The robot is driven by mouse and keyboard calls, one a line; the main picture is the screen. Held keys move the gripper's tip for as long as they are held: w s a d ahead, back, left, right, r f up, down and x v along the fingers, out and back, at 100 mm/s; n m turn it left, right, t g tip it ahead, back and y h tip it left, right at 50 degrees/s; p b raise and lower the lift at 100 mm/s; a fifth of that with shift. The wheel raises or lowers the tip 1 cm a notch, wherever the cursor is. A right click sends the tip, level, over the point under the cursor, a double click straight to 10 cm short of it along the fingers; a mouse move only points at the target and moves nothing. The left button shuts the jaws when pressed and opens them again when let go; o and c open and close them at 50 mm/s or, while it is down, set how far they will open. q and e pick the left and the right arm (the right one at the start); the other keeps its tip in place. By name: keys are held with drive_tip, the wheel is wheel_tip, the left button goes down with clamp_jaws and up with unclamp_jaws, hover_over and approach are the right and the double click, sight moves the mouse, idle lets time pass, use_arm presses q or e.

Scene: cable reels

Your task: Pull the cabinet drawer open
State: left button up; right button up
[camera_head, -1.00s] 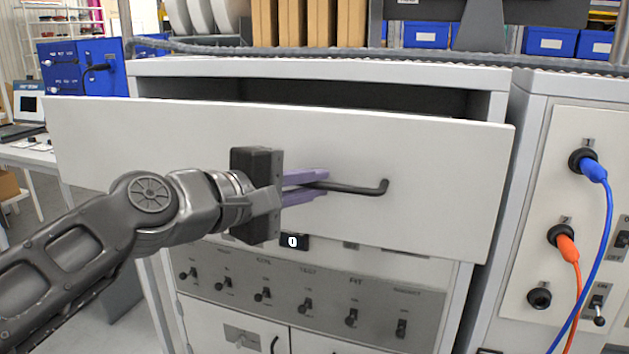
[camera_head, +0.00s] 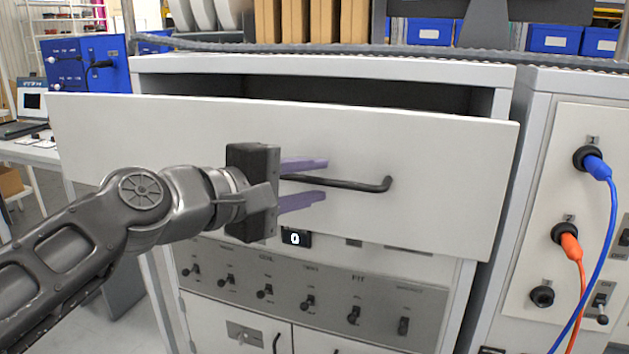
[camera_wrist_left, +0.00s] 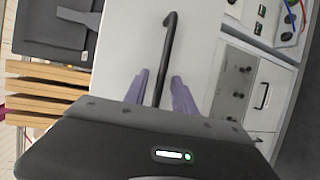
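The cabinet drawer (camera_head: 430,150) is a wide white front that stands out from the cabinet, with a dark gap above it. Its black bar handle (camera_head: 350,184) runs across the front; it also shows in the left wrist view (camera_wrist_left: 168,55). My left gripper (camera_head: 304,183) is open, with one purple finger above the handle and one below, both apart from the bar. In the left wrist view the fingers (camera_wrist_left: 160,90) stand on either side of the handle. The handle's left end is hidden by the gripper. My right gripper is not in view.
Below the drawer is a grey switch panel (camera_head: 330,292) with several toggles. A panel at right (camera_head: 560,200) has blue (camera_head: 612,240) and orange (camera_head: 580,290) cables plugged in. A blue box (camera_head: 85,65) stands at the back left.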

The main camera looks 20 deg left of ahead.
use_arm(q)
drive_tip(key=v, duration=0.6)
drive_tip(key=shift+s+a+b, duration=0.15)
drive_tip(key=shift+s+b, duration=0.2)
drive_tip(key=shift+a, duration=0.1)
